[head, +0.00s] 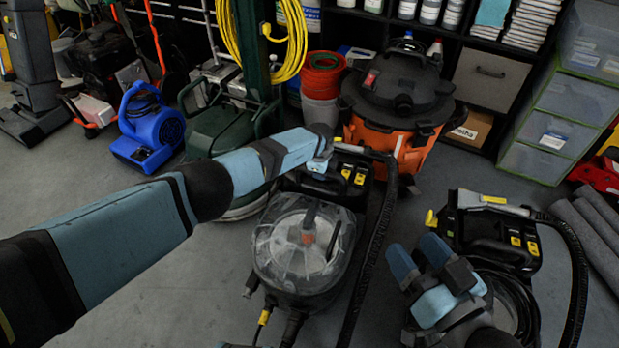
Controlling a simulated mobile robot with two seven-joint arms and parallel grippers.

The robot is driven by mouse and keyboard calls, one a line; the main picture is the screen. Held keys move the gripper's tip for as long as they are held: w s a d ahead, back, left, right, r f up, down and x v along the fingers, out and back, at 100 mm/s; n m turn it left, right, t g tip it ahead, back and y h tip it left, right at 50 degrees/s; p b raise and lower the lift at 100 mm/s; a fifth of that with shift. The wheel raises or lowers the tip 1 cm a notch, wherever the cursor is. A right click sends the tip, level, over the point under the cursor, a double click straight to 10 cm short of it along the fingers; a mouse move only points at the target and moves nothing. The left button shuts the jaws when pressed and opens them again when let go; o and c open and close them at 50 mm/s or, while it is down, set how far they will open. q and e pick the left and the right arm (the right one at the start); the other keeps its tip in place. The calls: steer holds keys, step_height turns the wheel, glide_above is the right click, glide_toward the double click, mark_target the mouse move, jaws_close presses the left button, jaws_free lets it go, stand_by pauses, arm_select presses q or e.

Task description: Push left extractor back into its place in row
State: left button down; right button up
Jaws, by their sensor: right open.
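The left extractor (305,245), black with a clear domed tank and yellow latches, stands upright on the floor in the middle of the head view. My left arm reaches across from the left, and its end, the left gripper (320,160), is at the extractor's upper back near the handle. Its fingers cannot be made out, nor whether they touch. My right gripper (418,254) is open and empty, with two blue fingers, in front of a second extractor (495,235) at the right. It partly hides that machine.
An orange and black shop vacuum (395,105) stands close behind the left extractor. A green floor machine (222,128) is behind at left, and a blue blower (148,128) farther left. A black hose (375,255) runs down the left extractor's right side. Floor at front left is clear.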

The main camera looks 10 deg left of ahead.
arm_select(q)
steer(key=shift+w, duration=0.25)
steer(key=shift+w+r, duration=0.2)
arm_select(e)
steer(key=shift+w+a+f, duration=0.2)
steer(key=shift+a+f, duration=0.1)
steer(key=shift+f, duration=0.2)
arm_select(q)
steer(key=shift+d, duration=0.1)
steer(key=c, duration=1.2)
jaws_free()
steer(key=shift+c, duration=0.2)
steer(key=o, duration=0.3)
steer(key=shift+w+d+f, duration=0.1)
steer(key=shift+o, duration=0.2)
arm_select(e)
steer(key=shift+w+d+f, duration=0.1)
steer(key=shift+f, duration=0.05)
